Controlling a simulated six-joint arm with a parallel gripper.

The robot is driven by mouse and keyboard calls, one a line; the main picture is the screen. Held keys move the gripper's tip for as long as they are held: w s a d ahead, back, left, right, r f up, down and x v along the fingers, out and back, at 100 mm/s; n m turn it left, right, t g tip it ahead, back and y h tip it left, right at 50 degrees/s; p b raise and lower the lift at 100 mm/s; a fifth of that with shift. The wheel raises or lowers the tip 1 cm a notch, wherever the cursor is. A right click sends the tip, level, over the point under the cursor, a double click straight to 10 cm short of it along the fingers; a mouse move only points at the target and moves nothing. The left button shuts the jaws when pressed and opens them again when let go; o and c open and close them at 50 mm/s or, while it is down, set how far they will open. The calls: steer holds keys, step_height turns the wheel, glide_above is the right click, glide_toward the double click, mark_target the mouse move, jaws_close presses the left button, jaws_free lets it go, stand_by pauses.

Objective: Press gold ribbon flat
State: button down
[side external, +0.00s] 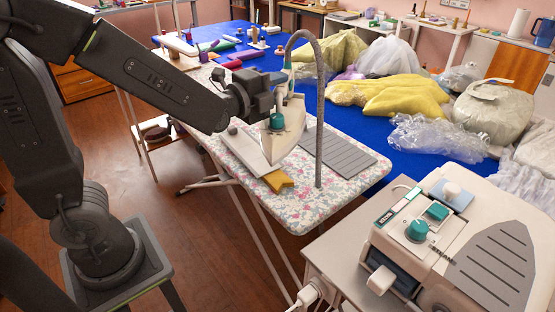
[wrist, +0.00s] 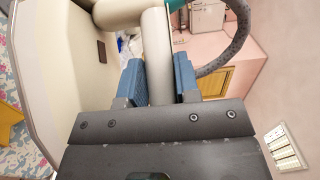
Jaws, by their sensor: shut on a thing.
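The gold ribbon (side external: 279,181) lies on the floral ironing board (side external: 318,208) near its front edge, with a notched end. A gold patch of it shows at the left edge of the wrist view (wrist: 8,120). The cream iron (side external: 270,148) with a teal knob is just behind the ribbon, its pointed end toward it. I cannot tell whether the iron touches the board. My gripper (wrist: 158,78) is shut on the iron's handle (wrist: 157,45), blue pads on both sides. In the side view my gripper (side external: 264,100) is partly hidden behind the iron.
A grey ribbed rest pad (side external: 340,153) lies on the board right of the iron. A grey hose (side external: 319,120) arches up from the iron and down over the board. A steam station (side external: 455,245) stands front right. Bagged fabrics (side external: 395,95) crowd the blue table behind.

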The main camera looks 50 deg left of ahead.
steer(key=n+y, duration=0.2)
steer(key=y, duration=0.1)
steer(key=shift+w+a, duration=0.35)
steer(key=shift+a, duration=0.05)
steer(key=n+y, duration=0.1)
steer(key=f+n+g+y, duration=0.1)
steer(key=y, duration=0.1)
steer(key=shift+a+f, duration=0.15)
steer(key=shift+a, duration=0.2)
steer(key=s+f+n+g+y, duration=0.1)
steer(key=y, duration=0.1)
steer(key=s+f+n+g+y, duration=0.1)
steer(key=n+g+y, duration=0.1)
steer(key=s+f+n+g+y, duration=0.1)
steer(key=n+y, duration=0.1)
steer(key=shift+a+f+y, duration=0.25)
steer(key=shift+f+y, duration=0.05)
step_height(320, 180, down, 5)
steer(key=shift+f, duration=0.1)
steer(key=shift+a+f, duration=0.25)
steer(key=a, duration=1)
steer(key=shift+w, duration=0.4)
steer(key=shift+f, duration=0.1)
